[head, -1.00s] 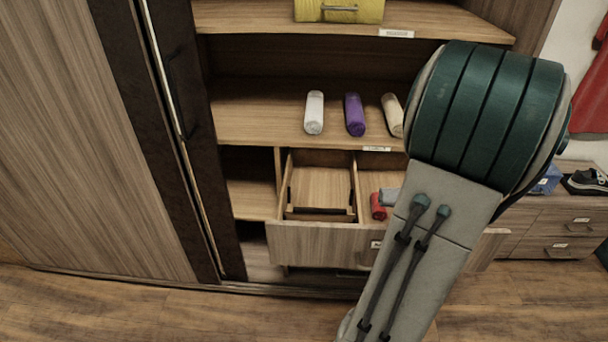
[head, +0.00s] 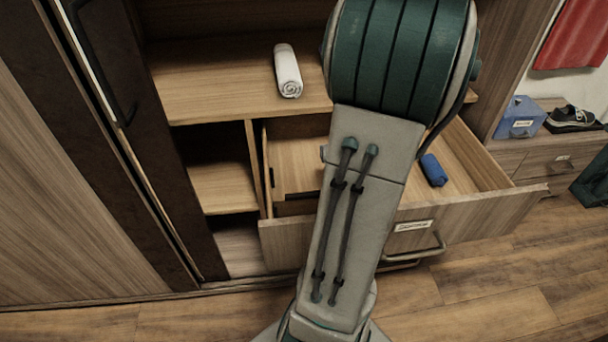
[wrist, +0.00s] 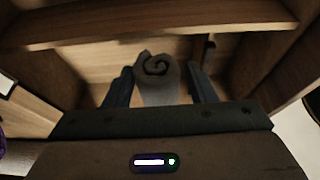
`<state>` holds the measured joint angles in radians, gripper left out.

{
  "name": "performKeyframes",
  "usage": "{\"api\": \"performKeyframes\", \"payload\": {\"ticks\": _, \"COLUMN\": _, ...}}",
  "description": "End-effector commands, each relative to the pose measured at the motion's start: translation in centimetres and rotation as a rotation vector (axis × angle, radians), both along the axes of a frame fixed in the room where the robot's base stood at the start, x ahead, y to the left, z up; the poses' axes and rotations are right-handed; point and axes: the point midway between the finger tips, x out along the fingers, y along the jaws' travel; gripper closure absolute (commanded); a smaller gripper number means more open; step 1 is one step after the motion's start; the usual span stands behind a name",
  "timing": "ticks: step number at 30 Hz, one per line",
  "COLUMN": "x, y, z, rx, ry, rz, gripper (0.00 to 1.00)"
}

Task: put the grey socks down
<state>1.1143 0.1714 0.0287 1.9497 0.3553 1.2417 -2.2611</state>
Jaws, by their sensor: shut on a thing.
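A grey rolled bundle, the grey socks (wrist: 160,88), shows in the wrist view with its spiral end up. My gripper (wrist: 160,70) is shut on it, one dark finger on each side. Wooden boards surround the gripper there; I cannot tell whether the socks touch any of them. In the head view my arm hides the gripper and the socks. The open drawer (head: 470,215) stands below the shelf, partly behind my arm.
A blue roll (head: 433,170) lies in the open drawer's right part. A white roll (head: 288,72) lies on the shelf (head: 215,85) above. A tall dark door edge (head: 130,130) stands at left. A blue box (head: 519,118) and a shoe (head: 572,118) sit at right.

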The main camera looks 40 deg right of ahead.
Motion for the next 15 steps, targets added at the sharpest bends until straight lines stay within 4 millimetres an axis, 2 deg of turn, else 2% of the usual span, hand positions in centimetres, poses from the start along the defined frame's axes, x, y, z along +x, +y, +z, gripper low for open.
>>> {"api": "performKeyframes", "payload": {"ticks": 9, "x": 4.4, "y": 5.6, "z": -4.4, "rx": 0.003, "ry": 0.001, "rz": 0.004, "gripper": 0.7}}
{"api": "performKeyframes", "payload": {"ticks": 15, "x": 6.3, "y": 7.8, "z": -6.1, "rx": 0.001, "ry": 0.001, "rz": 0.003, "gripper": 0.7}}
